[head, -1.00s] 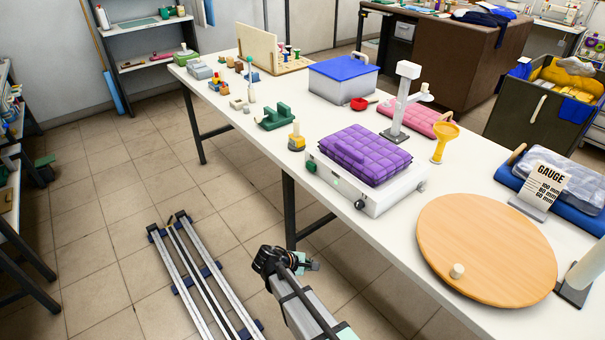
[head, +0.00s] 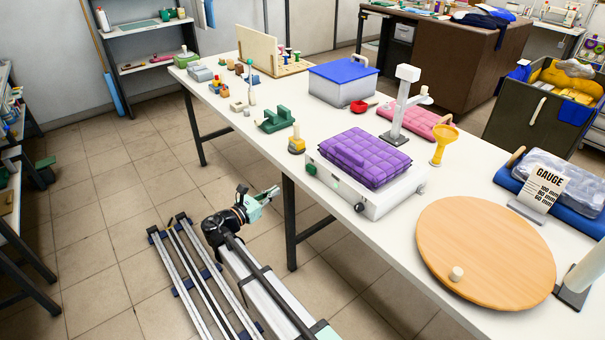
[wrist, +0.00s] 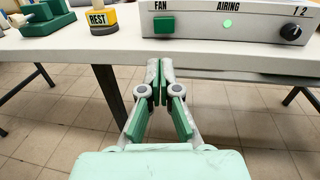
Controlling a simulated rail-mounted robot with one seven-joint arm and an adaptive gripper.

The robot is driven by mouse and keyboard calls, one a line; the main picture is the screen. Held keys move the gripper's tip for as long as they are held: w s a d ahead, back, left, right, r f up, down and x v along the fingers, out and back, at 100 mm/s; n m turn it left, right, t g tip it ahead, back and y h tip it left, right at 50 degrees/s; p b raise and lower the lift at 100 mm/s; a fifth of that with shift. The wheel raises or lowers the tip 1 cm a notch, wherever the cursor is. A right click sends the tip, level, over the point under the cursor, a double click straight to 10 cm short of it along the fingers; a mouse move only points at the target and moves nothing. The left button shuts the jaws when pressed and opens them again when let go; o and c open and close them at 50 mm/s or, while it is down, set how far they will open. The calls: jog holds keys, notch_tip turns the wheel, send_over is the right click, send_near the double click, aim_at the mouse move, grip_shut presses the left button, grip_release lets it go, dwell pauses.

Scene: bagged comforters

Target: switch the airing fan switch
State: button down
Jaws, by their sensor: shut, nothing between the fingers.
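The airing unit (head: 385,205) is a low white box at the table's front edge, with a purple quilted comforter (head: 365,157) on top. In the wrist view its front panel (wrist: 195,22) reads FAN and AIRING. A green rectangular switch (wrist: 164,26) sits under FAN, a round light green lamp (wrist: 227,23) right of it, and a black knob (wrist: 291,32) marked 2 at far right. My gripper (wrist: 160,64) is shut and empty, below the panel and apart from it. In the head view my gripper (head: 275,191) is off the table's front side, left of the unit.
The white table edge (wrist: 80,55) crosses the wrist view above my fingers. A yellow REST block (wrist: 102,20) and a green holder (wrist: 45,18) stand left of the unit. A round wooden board (head: 485,250) lies to its right.

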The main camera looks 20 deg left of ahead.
aim_at(308, 169)
jog(key=p+x, duration=0.4)
jog(key=x, duration=1)
